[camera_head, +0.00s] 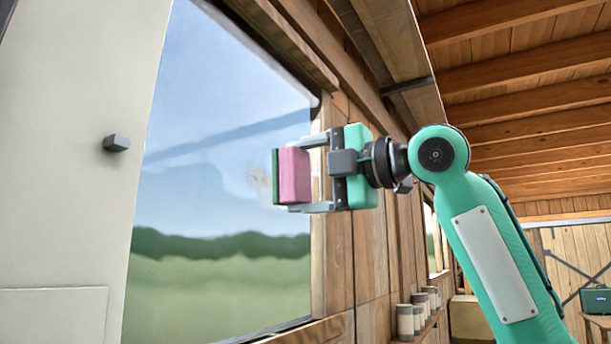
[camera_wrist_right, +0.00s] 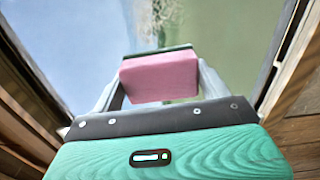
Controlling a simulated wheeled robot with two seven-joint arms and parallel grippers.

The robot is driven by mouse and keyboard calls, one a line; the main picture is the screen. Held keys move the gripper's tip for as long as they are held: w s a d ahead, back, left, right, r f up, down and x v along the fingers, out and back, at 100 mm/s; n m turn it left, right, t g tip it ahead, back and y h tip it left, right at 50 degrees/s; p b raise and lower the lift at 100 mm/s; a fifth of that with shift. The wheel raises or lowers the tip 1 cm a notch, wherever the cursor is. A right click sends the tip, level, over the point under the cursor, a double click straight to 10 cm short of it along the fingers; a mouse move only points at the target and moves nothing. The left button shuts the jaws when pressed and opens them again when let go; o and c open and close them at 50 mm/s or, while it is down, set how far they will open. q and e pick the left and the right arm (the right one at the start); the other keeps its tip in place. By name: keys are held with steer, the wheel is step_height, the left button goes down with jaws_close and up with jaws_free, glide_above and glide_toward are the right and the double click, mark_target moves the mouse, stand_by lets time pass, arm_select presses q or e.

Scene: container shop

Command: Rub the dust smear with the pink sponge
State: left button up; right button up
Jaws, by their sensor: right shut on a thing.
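The pink sponge (camera_head: 294,175) has a dark green layer on its far side, which faces the window. My right gripper (camera_head: 300,172) is shut on the pink sponge and holds it up in front of the window glass. The sponge also shows in the right wrist view (camera_wrist_right: 160,77), between the two fingers. The dust smear (camera_head: 262,183) is a faint beige patch on the glass, just left of the sponge and partly hidden by it. It shows in the right wrist view (camera_wrist_right: 160,15) beyond the sponge. I cannot tell whether the sponge touches the glass. My left gripper is out of view.
The window (camera_head: 215,130) has a wooden frame. A pale panel with a small grey knob (camera_head: 117,143) stands at the left. Several jars (camera_head: 406,322) stand on a ledge at lower right. A green case (camera_head: 596,300) is farther back.

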mark_target(245, 185)
steer(key=x, duration=0.6)
steer(key=shift+p, duration=0.35)
steer(key=shift+p+x, duration=0.75)
steer(key=shift+x, duration=0.15)
stand_by(0.4)
steer(key=shift+d, duration=0.1)
